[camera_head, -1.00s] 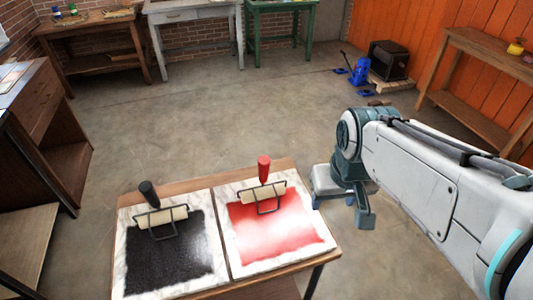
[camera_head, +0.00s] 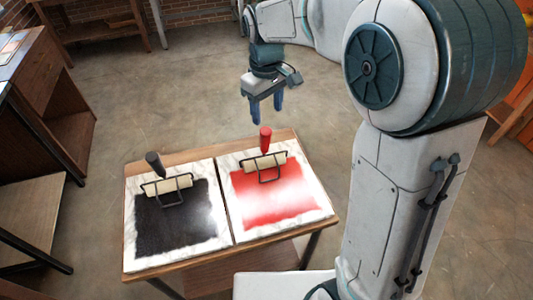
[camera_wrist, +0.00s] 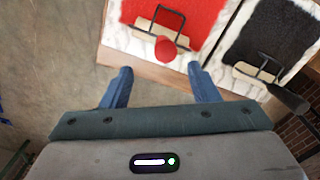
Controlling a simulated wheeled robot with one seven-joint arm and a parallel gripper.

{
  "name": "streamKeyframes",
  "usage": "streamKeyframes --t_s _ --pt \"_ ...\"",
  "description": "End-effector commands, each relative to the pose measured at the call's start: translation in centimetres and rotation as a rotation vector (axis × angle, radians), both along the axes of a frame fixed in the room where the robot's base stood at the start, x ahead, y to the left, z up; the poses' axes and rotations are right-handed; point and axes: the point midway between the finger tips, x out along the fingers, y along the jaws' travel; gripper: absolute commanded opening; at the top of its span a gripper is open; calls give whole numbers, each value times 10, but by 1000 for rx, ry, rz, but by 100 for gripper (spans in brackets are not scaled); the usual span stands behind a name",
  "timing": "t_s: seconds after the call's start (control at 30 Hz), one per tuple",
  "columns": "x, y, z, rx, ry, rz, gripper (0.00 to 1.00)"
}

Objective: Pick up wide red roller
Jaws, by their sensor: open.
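The wide red roller (camera_head: 265,162) has a red handle, a pale cylinder and a dark wire frame. It lies at the far edge of the slab with red ink (camera_head: 268,205). In the wrist view the roller's red handle (camera_wrist: 166,48) points towards my gripper, in line with the gap between the fingers. My gripper (camera_head: 265,115) is open and empty, above and just beyond the table's far edge, with blue fingers pointing down. In the wrist view its fingertips (camera_wrist: 160,72) stand apart on either side, not touching the roller.
A black-handled roller (camera_head: 166,185) lies on the neighbouring slab with black ink (camera_head: 178,222), left of the red one. Both slabs rest on a small wooden table (camera_head: 145,163). A wooden cabinet (camera_head: 45,100) stands at left. Concrete floor lies open behind the table.

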Motion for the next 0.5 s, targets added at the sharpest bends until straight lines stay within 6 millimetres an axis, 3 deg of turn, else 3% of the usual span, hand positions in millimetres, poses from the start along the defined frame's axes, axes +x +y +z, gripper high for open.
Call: streamKeyframes --t_s 0.2,0.5 --pt "0 -1 -36 -1 2 -1 55" --pt "-3 3 -61 -1 4 -1 55"
